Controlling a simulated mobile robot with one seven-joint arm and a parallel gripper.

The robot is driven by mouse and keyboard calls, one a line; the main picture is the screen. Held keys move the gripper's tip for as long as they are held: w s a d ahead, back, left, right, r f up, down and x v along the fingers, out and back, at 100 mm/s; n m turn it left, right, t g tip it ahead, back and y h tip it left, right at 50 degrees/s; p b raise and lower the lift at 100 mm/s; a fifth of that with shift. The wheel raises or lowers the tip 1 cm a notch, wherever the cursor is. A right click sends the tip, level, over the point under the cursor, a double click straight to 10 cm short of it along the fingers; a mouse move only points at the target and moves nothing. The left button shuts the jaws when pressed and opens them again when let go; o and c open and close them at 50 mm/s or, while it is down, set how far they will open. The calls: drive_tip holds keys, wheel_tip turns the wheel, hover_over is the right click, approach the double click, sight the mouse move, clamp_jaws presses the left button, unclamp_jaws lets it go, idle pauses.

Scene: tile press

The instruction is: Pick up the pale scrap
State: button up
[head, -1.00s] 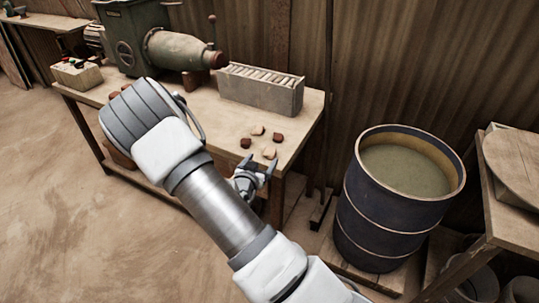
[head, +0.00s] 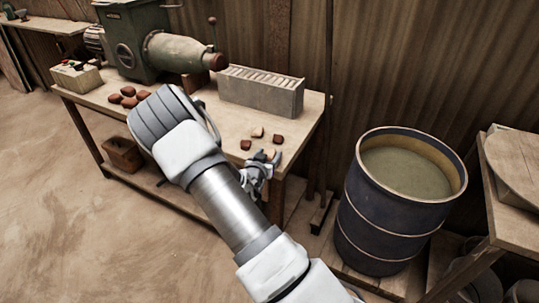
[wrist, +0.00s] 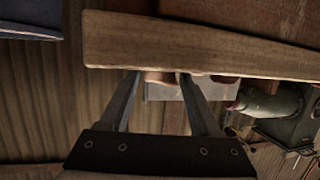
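Two pale scraps lie near the right end of the workbench in the head view. One pale scrap (head: 257,132) is farther back, in front of the grey box. Another pale scrap (head: 270,153) is nearer the front edge, right at my fingertips and partly hidden by them. My gripper (head: 268,158) is at the bench's front edge. In the wrist view my gripper (wrist: 158,76) is open, its two fingers apart. A small pale tan piece (wrist: 159,77) shows between the fingertips, past the bench edge. I cannot tell whether the fingers touch it.
Dark red scraps (head: 246,144) lie close by on the workbench (head: 215,110), with several more (head: 128,91) at its left. A grey slotted box (head: 262,92) and a green press (head: 135,40) stand behind. A blue drum (head: 390,215) stands right of the bench.

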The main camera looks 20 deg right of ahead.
clamp_jaws()
